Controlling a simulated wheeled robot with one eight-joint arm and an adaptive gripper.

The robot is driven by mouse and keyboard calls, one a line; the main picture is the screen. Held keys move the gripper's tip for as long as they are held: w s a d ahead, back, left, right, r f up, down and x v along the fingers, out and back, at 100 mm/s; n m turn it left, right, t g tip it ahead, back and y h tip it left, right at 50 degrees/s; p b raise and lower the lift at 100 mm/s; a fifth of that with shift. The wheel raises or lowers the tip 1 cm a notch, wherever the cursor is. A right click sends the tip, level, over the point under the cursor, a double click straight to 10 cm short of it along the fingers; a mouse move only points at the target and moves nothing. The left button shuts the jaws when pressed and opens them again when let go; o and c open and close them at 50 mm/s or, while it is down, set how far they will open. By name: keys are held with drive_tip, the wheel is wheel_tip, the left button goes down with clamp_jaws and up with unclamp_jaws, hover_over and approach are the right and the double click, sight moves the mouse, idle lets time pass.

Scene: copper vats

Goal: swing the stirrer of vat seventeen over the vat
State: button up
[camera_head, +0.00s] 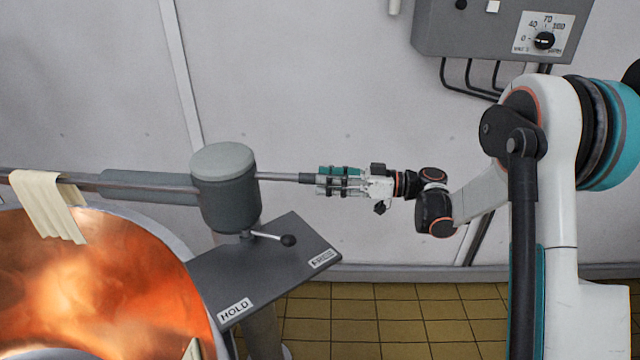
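The copper vat (105,285) is at the lower left, its inside bright orange and its near part cut off. The stirrer's grey pivot head (225,190) stands beside the vat's right rim. A long bar (140,187) runs left from the head, along the vat's far side in the picture. A pale ribbed piece (47,205) hangs from the bar across the far rim. A thin handle (280,177) with a dark grip sticks out right from the head. My gripper (322,181) appears shut around this grip, though its fingers hide the end. No vat number is readable.
A black-knobbed lever (288,240) sticks out above the plate. A grey control box (490,35) with a dial hangs on the wall. Tiled floor (400,320) shows at lower right.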

drive_tip(key=shift+w+a, duration=0.15)
drive_tip(key=shift+a, duration=0.95)
clamp_jaws()
drive_tip(key=shift+w, duration=0.1)
